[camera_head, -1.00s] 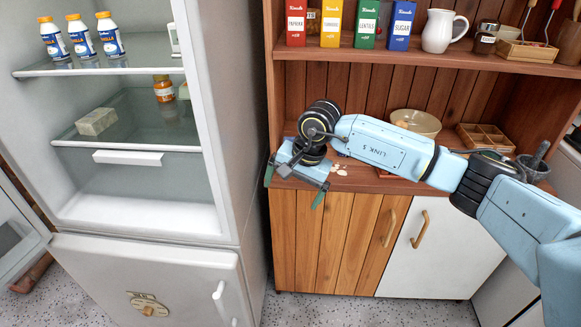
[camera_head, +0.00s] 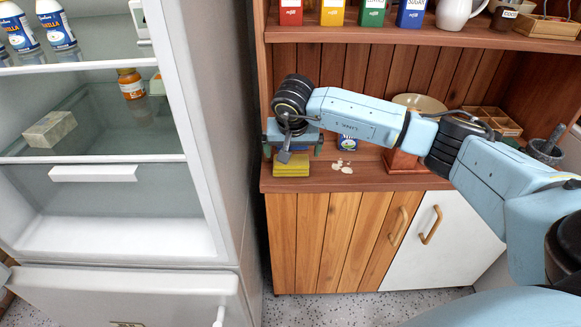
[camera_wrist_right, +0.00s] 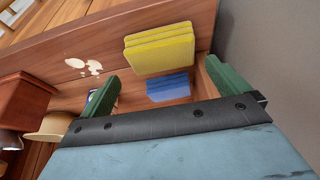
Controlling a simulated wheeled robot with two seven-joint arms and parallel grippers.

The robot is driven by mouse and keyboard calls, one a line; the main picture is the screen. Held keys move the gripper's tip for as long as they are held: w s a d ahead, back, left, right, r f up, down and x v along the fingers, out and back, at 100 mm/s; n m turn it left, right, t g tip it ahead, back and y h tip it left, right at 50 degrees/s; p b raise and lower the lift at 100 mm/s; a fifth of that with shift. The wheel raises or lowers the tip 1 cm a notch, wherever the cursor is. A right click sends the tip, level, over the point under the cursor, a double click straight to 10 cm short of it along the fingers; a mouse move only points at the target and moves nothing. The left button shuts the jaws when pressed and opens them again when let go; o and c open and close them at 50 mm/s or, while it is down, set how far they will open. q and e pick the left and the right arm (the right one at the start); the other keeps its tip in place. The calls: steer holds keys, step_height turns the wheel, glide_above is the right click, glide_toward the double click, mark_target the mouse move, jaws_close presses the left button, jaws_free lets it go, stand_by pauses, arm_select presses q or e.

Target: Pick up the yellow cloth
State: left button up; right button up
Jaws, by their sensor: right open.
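The yellow cloth (camera_head: 291,168) is a flat folded stack on the wooden counter, near its left front edge. In the right wrist view the yellow cloth (camera_wrist_right: 160,50) appears ahead of the fingers, with a blue folded cloth (camera_wrist_right: 169,88) beside it. My right gripper (camera_head: 293,150) is just above and behind the yellow cloth in the head view. Its green fingers (camera_wrist_right: 160,72) are spread and empty, with the cloths in line with the gap between them. I cannot tell the exact height above the cloth. My left gripper is not in view.
White spilled bits (camera_head: 343,166) lie on the counter right of the cloth. A beige bowl (camera_head: 420,102), a wooden divided tray (camera_head: 492,121) and a mortar (camera_head: 545,151) stand farther right. The open fridge (camera_head: 207,130) is close on the left. A shelf (camera_head: 430,37) runs above.

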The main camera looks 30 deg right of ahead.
mark_target(291, 160)
steer(key=shift+w+f, duration=0.15)
steer(key=shift+f, duration=0.4)
steer(key=b+x, duration=0.1)
steer(key=x, duration=0.2)
steer(key=shift+a+f+b, duration=0.1)
steer(key=shift+f+b, duration=0.1)
steer(key=shift+b, duration=0.1)
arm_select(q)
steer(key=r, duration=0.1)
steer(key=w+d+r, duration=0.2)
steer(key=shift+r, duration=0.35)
arm_select(e)
steer(key=shift+w+f, duration=0.2)
steer(key=shift+f, duration=0.15)
steer(key=c, duration=0.8)
steer(key=shift+r, duration=0.15)
